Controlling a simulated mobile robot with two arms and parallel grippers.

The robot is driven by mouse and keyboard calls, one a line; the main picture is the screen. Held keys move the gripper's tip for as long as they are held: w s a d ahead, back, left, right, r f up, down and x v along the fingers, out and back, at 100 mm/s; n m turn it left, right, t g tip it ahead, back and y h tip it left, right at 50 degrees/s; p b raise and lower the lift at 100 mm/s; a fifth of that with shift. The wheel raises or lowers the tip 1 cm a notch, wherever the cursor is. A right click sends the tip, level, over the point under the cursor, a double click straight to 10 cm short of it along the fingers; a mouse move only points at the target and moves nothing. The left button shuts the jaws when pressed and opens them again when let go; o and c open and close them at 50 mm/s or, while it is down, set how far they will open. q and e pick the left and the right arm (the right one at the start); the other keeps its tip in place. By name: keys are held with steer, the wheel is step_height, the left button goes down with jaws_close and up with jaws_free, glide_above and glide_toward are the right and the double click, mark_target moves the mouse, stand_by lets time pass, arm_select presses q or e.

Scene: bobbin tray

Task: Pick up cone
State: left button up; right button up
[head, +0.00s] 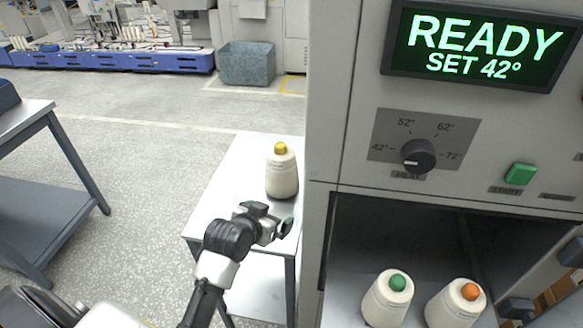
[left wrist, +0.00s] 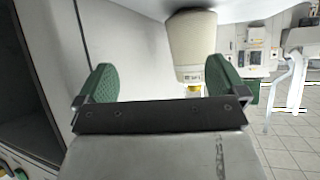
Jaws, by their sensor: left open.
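A cream cone with a yellow tip (head: 282,172) stands upright on a white side table (head: 232,185) in the head view. My left gripper (head: 272,219) is open and empty in front of the cone, near the table's front edge. In the left wrist view the picture is upside down. The cone (left wrist: 190,45) hangs from the top there, beyond the green-padded fingers of my left gripper (left wrist: 163,80) and closer to the right-hand finger. I see no contact with it. My right gripper is not in view.
A grey machine (head: 345,130) with a lit READY panel (head: 480,48) stands right beside the table. Its open chamber holds a green-tipped cone (head: 388,298) and an orange-tipped cone (head: 455,304). A grey bench (head: 40,160) is at the left, with clear floor between.

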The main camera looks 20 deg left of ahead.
mark_target(278, 149)
arm_select(q)
steer(key=w+a+r+t, duration=0.1)
steer(key=w+r, duration=0.1)
steer(key=w, duration=0.2)
steer(key=w+a+r+n+t, duration=0.1)
steer(key=w+a+r, duration=0.1)
steer(key=w+r, duration=0.1)
steer(key=w+a+r+t+y+p, duration=0.1)
steer(key=w+a+r+t, duration=0.1)
steer(key=w, duration=0.3)
steer(key=shift+w+r, duration=0.3)
steer(key=shift+r, duration=0.2)
steer(key=shift+a+f+p+x, duration=0.1)
steer(key=shift+p+x, duration=0.15)
steer(key=shift+x, duration=1.15)
steer(key=shift+a+f+p+x, duration=0.1)
steer(key=shift+p+x, duration=0.15)
steer(key=shift+x, duration=1.15)
steer(key=shift+s, duration=0.1)
steer(key=shift+s+d, duration=0.1)
steer(key=c, duration=1.6)
